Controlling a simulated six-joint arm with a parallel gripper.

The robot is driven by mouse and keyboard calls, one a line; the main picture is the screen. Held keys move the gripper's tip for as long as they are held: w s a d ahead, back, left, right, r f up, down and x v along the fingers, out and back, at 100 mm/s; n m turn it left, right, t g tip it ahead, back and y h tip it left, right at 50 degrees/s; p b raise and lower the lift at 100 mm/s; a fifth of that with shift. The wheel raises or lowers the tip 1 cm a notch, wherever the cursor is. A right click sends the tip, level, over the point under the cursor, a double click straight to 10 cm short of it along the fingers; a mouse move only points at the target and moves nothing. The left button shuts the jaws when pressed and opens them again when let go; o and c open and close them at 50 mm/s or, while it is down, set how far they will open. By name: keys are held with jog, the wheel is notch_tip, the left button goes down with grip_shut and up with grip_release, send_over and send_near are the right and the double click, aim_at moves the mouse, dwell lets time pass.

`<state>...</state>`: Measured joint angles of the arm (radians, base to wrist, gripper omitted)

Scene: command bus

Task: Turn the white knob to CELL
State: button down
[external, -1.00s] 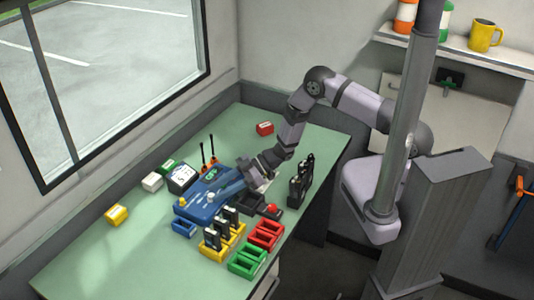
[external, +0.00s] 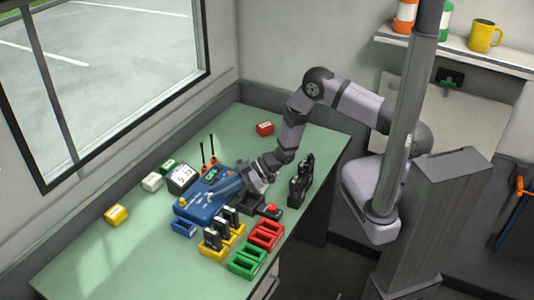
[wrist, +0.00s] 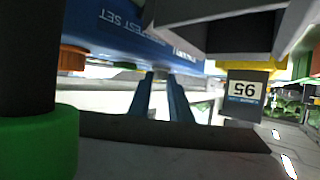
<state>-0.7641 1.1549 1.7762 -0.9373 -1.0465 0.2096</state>
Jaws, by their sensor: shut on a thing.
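The blue test set (external: 187,212) lies on the green bench, with a small lit display (external: 211,175) near its back edge. It also shows upside down across the top of the wrist view (wrist: 110,25). My gripper (external: 217,194) reaches down over the set from the right, its long blue-grey fingers low at the panel. In the wrist view the two fingers (wrist: 160,90) stand close together, shut with a narrow gap.
A yellow rack (external: 222,246) with black units, a red rack (external: 266,235) and a green rack (external: 248,262) stand in front. A black stand with a red button (external: 273,209) and black radios (external: 300,183) stand right. The bench's left front is clear.

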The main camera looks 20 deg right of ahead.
jog(key=m+t, duration=0.1)
jog(key=s+m+t+b, duration=0.1)
jog(key=t, duration=0.1)
jog(key=shift+f+m+t, duration=0.1)
jog(key=shift+m+t, duration=0.2)
jog(key=shift+m, duration=0.1)
jog(key=shift+s+a+m+t+h+b, duration=0.1)
jog(key=shift+m+t+h+b, duration=0.4)
jog(key=shift+m+t+b, duration=0.5)
jog(key=shift+t, duration=0.3)
jog(key=c, duration=1.6)
grip_release()
jog(key=shift+c, duration=0.2)
